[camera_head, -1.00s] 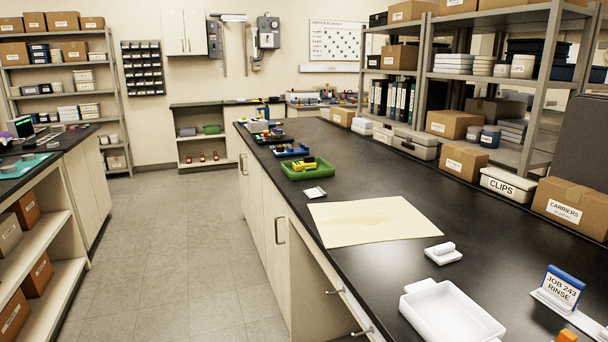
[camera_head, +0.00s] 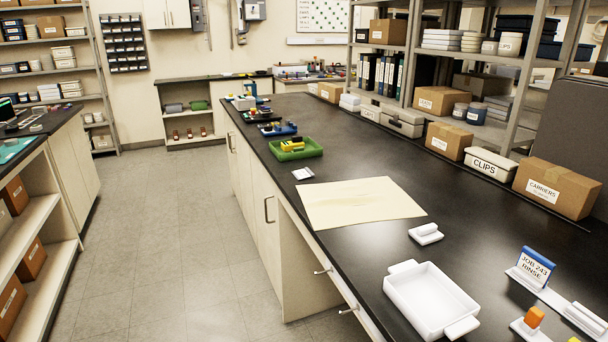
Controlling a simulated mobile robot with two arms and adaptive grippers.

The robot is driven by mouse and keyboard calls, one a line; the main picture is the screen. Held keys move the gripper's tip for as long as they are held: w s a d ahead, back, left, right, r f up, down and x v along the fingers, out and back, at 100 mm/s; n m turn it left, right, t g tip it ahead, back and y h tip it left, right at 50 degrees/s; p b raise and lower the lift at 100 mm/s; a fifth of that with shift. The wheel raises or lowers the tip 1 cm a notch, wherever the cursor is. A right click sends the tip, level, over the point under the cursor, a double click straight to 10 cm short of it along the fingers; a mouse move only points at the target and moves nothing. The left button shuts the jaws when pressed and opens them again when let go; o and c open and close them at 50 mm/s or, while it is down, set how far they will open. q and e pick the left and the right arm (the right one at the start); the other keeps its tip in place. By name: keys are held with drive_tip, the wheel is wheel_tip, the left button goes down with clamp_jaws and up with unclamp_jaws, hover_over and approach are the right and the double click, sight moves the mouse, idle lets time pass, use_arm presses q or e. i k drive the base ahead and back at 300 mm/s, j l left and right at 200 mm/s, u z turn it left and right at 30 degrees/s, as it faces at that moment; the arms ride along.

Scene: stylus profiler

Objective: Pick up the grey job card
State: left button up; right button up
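A job card (camera_head: 535,265) marked "JOB 243 RINSE" stands upright on a white base at the right front of the long black counter (camera_head: 440,190). Its face looks pale grey-white with a blue top edge. I cannot tell if this is the grey job card; no plainly grey card stands out. A small white card-like piece (camera_head: 303,173) lies near the green tray. Neither of my grippers is in view.
A white tray with handles (camera_head: 430,300) lies left of the job card. An orange-topped piece (camera_head: 533,317) and a white block (camera_head: 587,318) are close to the card. A cream sheet (camera_head: 355,203) covers mid-counter. Boxes (camera_head: 556,188) line the back. Floor (camera_head: 170,240) at left is clear.

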sight(303, 174)
drive_tip(key=i+j+z, duration=0.2)
drive_tip(key=z, duration=0.2)
drive_tip(key=i+j+z, duration=0.15)
drive_tip(key=z, duration=0.25)
drive_tip(key=j, duration=0.1)
